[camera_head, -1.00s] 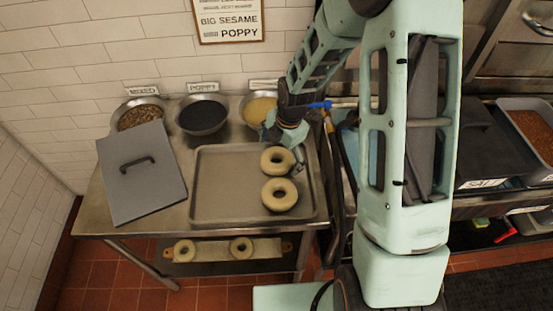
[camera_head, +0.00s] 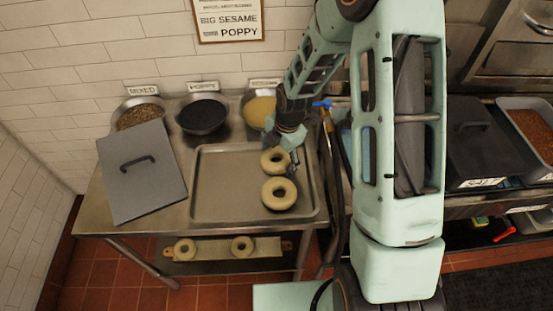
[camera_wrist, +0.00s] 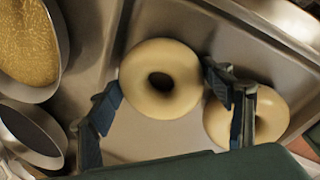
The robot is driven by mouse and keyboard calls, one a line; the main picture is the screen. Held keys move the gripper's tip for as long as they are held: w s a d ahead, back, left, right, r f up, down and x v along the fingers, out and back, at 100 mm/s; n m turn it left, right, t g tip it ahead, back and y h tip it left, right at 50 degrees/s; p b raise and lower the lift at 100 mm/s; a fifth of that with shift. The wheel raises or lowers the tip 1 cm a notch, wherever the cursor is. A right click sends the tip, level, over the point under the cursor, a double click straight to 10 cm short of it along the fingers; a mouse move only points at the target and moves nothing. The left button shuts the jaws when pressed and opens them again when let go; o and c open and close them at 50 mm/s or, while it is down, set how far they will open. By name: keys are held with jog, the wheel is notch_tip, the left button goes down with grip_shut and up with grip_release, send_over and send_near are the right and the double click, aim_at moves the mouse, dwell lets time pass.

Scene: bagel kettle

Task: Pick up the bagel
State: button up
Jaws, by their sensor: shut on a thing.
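Two pale, plain bagels lie at the right side of a metal tray (camera_head: 222,205) in the head view. My gripper (camera_head: 286,157) is at the farther bagel (camera_head: 266,164), with the near finger over its right edge. In the wrist view my gripper (camera_wrist: 168,100) has one finger on each side of that bagel (camera_wrist: 160,52), shut on it. The bagel lies flat and still appears to be at tray level. The second bagel (camera_wrist: 272,112) is just beyond the right finger, partly hidden by it; it also shows nearer in the head view (camera_head: 279,206).
Bowls of mixed topping (camera_head: 140,115), poppy (camera_head: 203,116) and sesame (camera_head: 262,110) stand behind the tray. A grey lid (camera_head: 140,185) lies at the left. A board with more bagels (camera_head: 212,249) is on the lower shelf. The tray's left and middle are clear.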

jog(key=shift+w+r, duration=0.1)
jog(key=shift+r, duration=0.75)
jog(key=s+r, duration=0.1)
jog(key=r, duration=0.1)
jog(key=s+r, duration=0.3)
jog(key=r, duration=0.1)
jog(key=shift+s+r+b, duration=0.2)
jog(key=shift+r+b, duration=0.15)
jog(key=shift+r, duration=0.05)
jog(key=s+r, duration=0.4)
jog(key=s, duration=0.5)
jog(key=shift+s+r+p, duration=0.3)
jog(key=shift+s, duration=0.1)
jog(key=shift+w, duration=0.1)
